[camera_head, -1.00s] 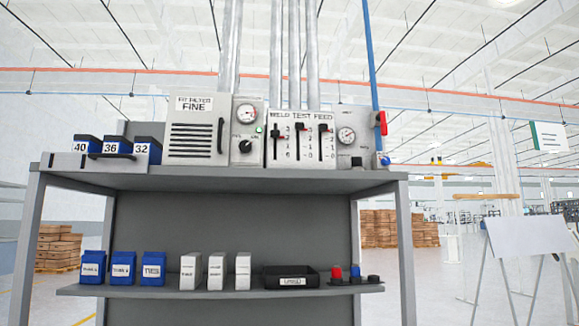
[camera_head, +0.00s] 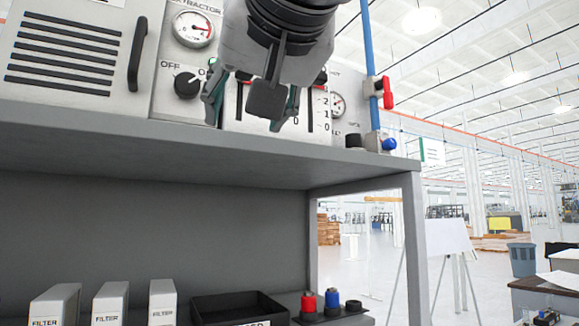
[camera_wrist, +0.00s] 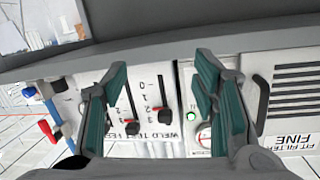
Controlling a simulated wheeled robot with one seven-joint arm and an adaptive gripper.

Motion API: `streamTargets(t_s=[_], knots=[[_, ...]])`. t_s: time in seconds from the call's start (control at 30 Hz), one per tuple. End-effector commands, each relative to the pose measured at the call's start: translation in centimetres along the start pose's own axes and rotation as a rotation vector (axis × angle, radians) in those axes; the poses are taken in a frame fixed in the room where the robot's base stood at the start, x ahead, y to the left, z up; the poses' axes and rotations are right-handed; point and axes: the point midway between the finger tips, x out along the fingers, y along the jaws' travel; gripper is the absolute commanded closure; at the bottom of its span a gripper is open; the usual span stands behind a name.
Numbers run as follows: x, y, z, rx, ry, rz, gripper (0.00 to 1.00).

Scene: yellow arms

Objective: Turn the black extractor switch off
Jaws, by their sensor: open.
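The black extractor switch (camera_head: 187,84) is a round knob under the gauge (camera_head: 193,28) on the grey extractor panel. OFF is printed at its upper left; its pale mark seems to point to the upper right. A green lamp (camera_wrist: 191,115) is lit in the wrist view. My gripper (camera_head: 247,118) is open and empty, just right of the knob, in front of the slider panel. In the wrist view, which is upside down, the open fingers (camera_wrist: 160,68) straddle the sliders, and the right finger seems to hide the knob.
The filter box with its black handle (camera_head: 138,54) stands left of the knob. The slider panel (camera_wrist: 148,90) lies behind my fingers. A blue pipe with a red valve handle (camera_head: 387,93) is at right. The shelf edge (camera_head: 150,135) runs just below.

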Motion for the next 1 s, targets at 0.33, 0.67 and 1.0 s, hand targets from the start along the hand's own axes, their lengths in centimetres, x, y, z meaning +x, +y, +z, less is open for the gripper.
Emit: streamTargets(t_s=[0.33, 0.67, 1.0], knots=[[-3.1, -7.3, -6.9, 0.079, 0.138, -0.171, 0.46], [2.3, -8.2, -7.6, 0.078, 0.134, -0.169, 0.46], [8.0, -9.1, -8.4, 0.078, 0.135, -0.168, 0.46]])
